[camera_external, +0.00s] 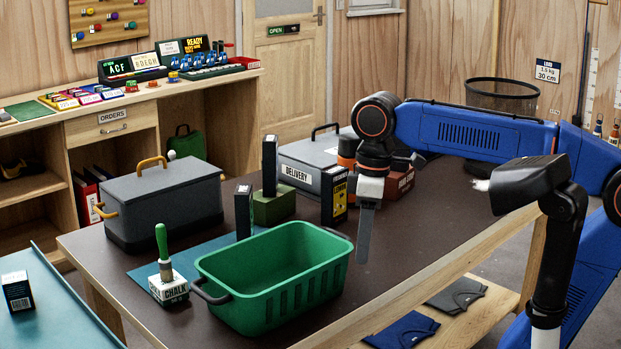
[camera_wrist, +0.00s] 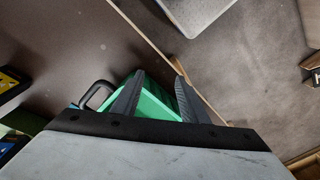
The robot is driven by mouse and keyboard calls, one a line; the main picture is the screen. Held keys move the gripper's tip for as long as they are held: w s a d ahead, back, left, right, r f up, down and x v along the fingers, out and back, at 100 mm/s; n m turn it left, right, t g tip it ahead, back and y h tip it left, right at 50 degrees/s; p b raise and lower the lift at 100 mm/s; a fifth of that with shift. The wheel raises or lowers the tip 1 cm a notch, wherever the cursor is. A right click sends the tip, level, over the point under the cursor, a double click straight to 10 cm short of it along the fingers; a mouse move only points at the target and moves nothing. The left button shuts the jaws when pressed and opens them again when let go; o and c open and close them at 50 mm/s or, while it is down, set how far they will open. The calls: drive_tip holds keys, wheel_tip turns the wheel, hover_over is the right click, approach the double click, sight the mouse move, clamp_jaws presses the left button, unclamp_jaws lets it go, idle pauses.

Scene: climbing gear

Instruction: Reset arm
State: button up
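My blue arm reaches in from the right over the dark brown table. My gripper (camera_external: 364,258) points down beside the right end of the green tub (camera_external: 262,312), above the table and apart from it. In the external view the fingers overlap into one dark shape. In the wrist view my gripper (camera_wrist: 159,70) has its two dark fingers spread apart with nothing held between them. Part of the green tub (camera_wrist: 153,104) shows behind the fingers, with its dark handle (camera_wrist: 93,92) to the left. The tub looks empty in the external view.
A chalk block with a green-handled brush (camera_external: 167,285), dark upright boxes (camera_external: 243,212), a grey delivery box (camera_external: 307,158) and a grey case (camera_external: 165,200) stand around the tub. A black lamp-like device (camera_external: 530,182) is at right. The table's right part is clear.

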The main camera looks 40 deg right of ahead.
drive_tip(key=s+d+f+m+t, duration=0.2)
drive_tip(key=d+f, duration=0.4)
drive_tip(key=f, duration=0.3)
drive_tip(key=s+d+f+m+t+h, duration=0.1)
drive_tip(key=s+d+f+m+t, duration=0.1)
drive_tip(key=d+f+m, duration=0.3)
wheel_tip(320, 180, down, 5)
drive_tip(key=shift+s+d+r+m+t, duration=0.25)
drive_tip(key=shift+s+d, duration=0.25)
drive_tip(key=shift+d, duration=0.6)
